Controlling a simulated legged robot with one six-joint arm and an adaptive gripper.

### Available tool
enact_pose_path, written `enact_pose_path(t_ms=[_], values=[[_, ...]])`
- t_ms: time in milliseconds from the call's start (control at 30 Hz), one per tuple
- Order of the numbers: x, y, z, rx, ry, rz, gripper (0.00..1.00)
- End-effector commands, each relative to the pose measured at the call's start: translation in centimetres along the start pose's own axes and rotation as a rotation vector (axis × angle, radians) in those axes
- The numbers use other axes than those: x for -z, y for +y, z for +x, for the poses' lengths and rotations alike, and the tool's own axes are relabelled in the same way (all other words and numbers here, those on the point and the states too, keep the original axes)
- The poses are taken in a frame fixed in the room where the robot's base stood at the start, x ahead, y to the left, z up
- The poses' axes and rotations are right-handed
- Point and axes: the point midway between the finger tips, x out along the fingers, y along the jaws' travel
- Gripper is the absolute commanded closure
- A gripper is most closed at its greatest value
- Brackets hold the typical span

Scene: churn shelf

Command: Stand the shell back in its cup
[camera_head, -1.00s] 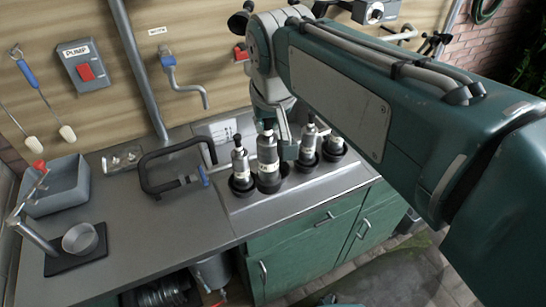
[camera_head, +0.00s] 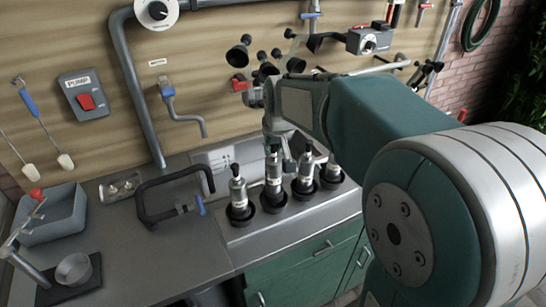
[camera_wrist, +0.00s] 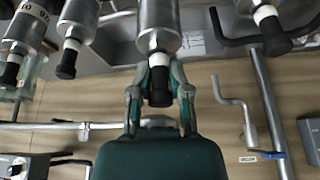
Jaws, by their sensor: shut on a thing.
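Several silver shells with white bands and black tips stand in a row on the counter, each with a black cup at its foot. My gripper (camera_wrist: 160,92) is shut on one shell (camera_head: 273,172), second from the left, near its top. In the wrist view this shell (camera_wrist: 158,27) shows between the two fingers, its black tip toward my wrist. In the head view it looks upright, with its lower end inside the rim of its black cup (camera_head: 273,204). I cannot tell if it rests on the bottom. The leftmost shell (camera_head: 238,190) stands close beside it.
A black clamp frame (camera_head: 152,199) with a blue handle lies left of the row. A grey bin (camera_head: 60,219) and a small metal cup (camera_head: 75,269) are further left. A tap (camera_head: 184,112) and pipes are on the wall behind. Other shells (camera_head: 306,172) stand close on the right.

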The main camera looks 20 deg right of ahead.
Motion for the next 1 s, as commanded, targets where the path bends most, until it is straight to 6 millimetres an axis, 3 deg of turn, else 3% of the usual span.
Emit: enact_pose_path(t_ms=[233,633,667,733,1000], values=[[-0.8,0.2,3.0,0.0,-0.002,0.0,1.0],[-1.1,0.1,3.5,0.0,0.0,-0.001,1.0],[-1.1,0.1,3.6,0.0,-0.002,-0.001,0.73],[-1.1,0.1,3.6,0.0,-0.001,-0.001,0.42],[-1.1,0.1,3.5,0.0,-0.001,0.0,0.41]])
